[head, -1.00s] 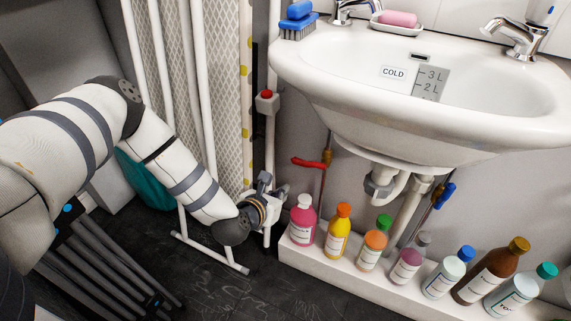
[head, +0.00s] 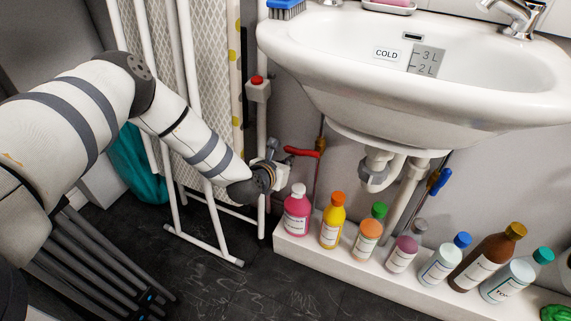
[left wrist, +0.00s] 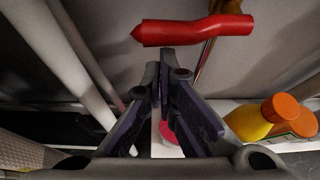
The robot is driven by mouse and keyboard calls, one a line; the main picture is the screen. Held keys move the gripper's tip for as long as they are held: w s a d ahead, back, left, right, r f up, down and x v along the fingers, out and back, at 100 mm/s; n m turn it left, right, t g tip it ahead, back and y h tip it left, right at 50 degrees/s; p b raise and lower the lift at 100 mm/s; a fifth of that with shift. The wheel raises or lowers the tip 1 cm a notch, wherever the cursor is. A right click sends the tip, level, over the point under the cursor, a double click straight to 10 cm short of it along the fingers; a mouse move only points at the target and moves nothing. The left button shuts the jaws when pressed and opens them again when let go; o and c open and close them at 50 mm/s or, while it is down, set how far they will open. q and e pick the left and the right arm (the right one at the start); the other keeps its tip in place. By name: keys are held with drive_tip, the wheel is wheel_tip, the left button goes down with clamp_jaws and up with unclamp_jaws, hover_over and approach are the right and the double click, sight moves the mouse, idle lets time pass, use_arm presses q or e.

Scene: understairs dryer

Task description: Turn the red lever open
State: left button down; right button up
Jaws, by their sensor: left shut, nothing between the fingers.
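The red lever (head: 302,151) sits on a thin copper pipe with a brass fitting below the sink's left side. It lies roughly level and points left across the pipe. My left gripper (head: 272,150) is shut and empty, just left of the lever's free end. In the left wrist view the lever (left wrist: 192,30) crosses the top, beyond and above the closed fingertips (left wrist: 166,62). A gap seems to show between fingertips and lever, but its depth is hard to judge. My right gripper is out of view.
Several bottles stand on a white ledge (head: 300,250) under the sink (head: 400,110); the pink bottle (head: 297,215) is just below my gripper. A white pipe with a red-button box (head: 258,90) and a white rack (head: 200,240) are close left. A blue lever (head: 440,181) is farther right.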

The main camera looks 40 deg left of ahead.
use_arm(q)
drive_tip(key=shift+r+y, duration=0.25)
drive_tip(key=shift+y, duration=0.15)
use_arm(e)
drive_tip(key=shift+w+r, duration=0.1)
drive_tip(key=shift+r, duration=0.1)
